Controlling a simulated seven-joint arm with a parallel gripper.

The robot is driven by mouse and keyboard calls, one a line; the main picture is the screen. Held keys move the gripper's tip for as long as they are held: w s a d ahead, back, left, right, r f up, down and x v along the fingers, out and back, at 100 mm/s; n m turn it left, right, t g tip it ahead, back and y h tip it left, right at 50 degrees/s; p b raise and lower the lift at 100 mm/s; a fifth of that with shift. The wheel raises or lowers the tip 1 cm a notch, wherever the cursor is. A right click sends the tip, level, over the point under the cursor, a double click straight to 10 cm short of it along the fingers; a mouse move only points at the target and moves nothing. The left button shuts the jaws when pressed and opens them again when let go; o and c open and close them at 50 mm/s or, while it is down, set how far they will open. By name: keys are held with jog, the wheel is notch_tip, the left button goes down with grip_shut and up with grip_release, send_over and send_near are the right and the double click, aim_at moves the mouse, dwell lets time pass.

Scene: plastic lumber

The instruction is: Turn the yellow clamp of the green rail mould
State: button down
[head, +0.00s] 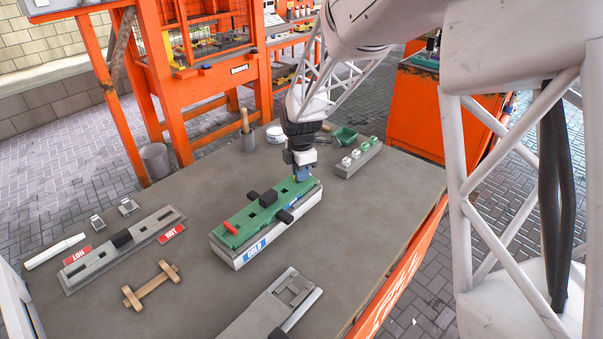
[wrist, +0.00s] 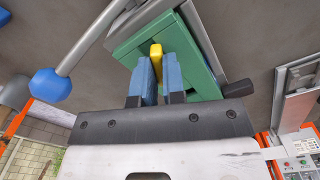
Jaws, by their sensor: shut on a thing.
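The green rail mould (head: 262,208) lies on a pale base marked COLD in the middle of the table. My gripper (head: 302,172) is at the far right end of the mould, pointing down. In the wrist view, the blue fingers of my gripper (wrist: 160,78) are shut on the yellow clamp (wrist: 156,54), which stands between them against the green mould (wrist: 195,50). In the head view the clamp is hidden by my gripper. A red handle (head: 230,229) sits at the mould's near left end, and black blocks are on its top and side.
A grey mould (head: 90,268) with red HOT labels lies at left. A wooden piece (head: 152,287) lies in front of it. Another grey mould (head: 262,318) is at the front. A rack with several small cubes (head: 357,160) stands right of my gripper. In the wrist view, a blue-knobbed lever (wrist: 52,84) is close by.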

jog(key=shift+m, duration=4.7)
jog(key=shift+m, duration=1.9)
jog(key=c, duration=1.1)
grip_release()
